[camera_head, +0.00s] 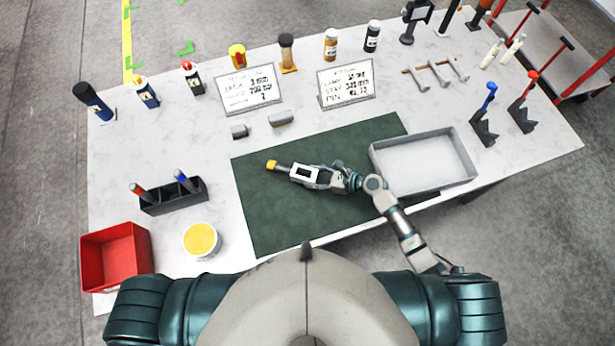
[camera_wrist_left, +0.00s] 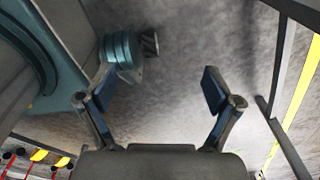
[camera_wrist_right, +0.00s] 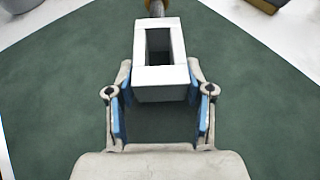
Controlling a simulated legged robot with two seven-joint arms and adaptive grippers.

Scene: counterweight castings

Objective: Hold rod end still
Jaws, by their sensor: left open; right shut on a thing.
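The rod end shows as a white block with a rectangular opening (camera_wrist_right: 160,67) in the right wrist view. It also shows in the head view (camera_head: 305,174), with a short grey rod (camera_head: 284,168) running left to a yellow tip (camera_head: 272,165). My right gripper (camera_head: 318,177) is shut on the block, over the green mat (camera_head: 270,215). In the right wrist view, its blue-padded fingers (camera_wrist_right: 161,105) lie on both sides of the block. My left gripper (camera_wrist_left: 159,88) is open and empty over grey floor in the left wrist view; the head view does not show it.
A grey tray (camera_head: 474,180) stands right of the mat. Two grey blocks (camera_head: 281,118) lie behind it. A black holder (camera_head: 170,200), yellow-topped tub (camera_head: 202,241) and red bin (camera_head: 118,258) stand left. Bottles, signs and tools line the back.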

